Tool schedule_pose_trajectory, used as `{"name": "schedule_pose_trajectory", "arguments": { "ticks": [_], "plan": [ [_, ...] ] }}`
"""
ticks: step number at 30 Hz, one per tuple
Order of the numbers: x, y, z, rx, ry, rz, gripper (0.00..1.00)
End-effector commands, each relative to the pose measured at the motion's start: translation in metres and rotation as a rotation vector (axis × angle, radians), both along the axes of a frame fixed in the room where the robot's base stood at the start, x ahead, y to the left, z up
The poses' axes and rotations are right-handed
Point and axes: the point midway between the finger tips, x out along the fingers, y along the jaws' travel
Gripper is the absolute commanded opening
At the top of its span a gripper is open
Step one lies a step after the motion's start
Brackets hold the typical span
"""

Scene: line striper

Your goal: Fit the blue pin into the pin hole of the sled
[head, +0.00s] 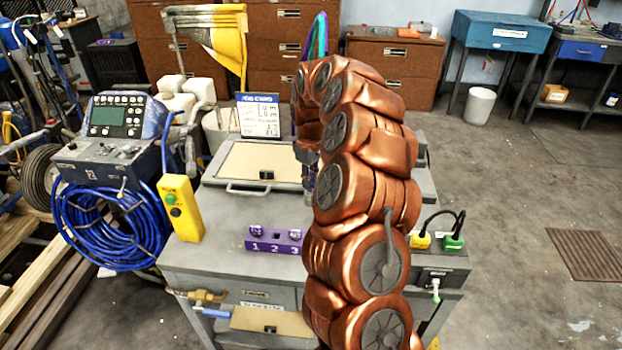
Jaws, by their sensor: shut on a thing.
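My gripper (309,172) is a small dark shape at the left edge of my copper arm, above the grey bench. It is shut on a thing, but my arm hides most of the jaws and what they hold. I cannot make out the blue pin. I cannot single out the sled or its pin hole either. A tan panel in a grey frame with a handle (258,163) lies on the bench top, left of my gripper.
A purple block (273,242) numbered 1, 2, 3 stands near the bench's front edge, with purple knobs above 1 and 3. A yellow button box (181,208) and a coiled blue hose (108,225) are at left. Bare bench top (225,215) lies between.

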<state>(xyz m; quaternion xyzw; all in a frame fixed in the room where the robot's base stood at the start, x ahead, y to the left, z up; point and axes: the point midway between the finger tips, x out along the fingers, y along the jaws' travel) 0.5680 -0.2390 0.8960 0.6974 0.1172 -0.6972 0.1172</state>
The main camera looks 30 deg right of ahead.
Motion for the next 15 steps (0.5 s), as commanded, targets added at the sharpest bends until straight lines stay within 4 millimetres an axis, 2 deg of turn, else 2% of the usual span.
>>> {"name": "schedule_pose_trajectory", "arguments": {
  "ticks": [4,5,6,12,15],
  "plan": [
    [-0.0001,-0.0001,-0.0037,0.0,0.0,0.0,0.0],
    [0.0,0.0,-0.0029,0.0,0.0,0.0,0.19],
    [0.0,-0.0001,-0.0026,0.0,0.0,0.0,0.23],
    [-0.0001,0.0,-0.0026,0.0,0.0,0.0,0.44],
    [0.0,0.0,-0.0025,0.0,0.0,0.0,0.45]
  ]
}}
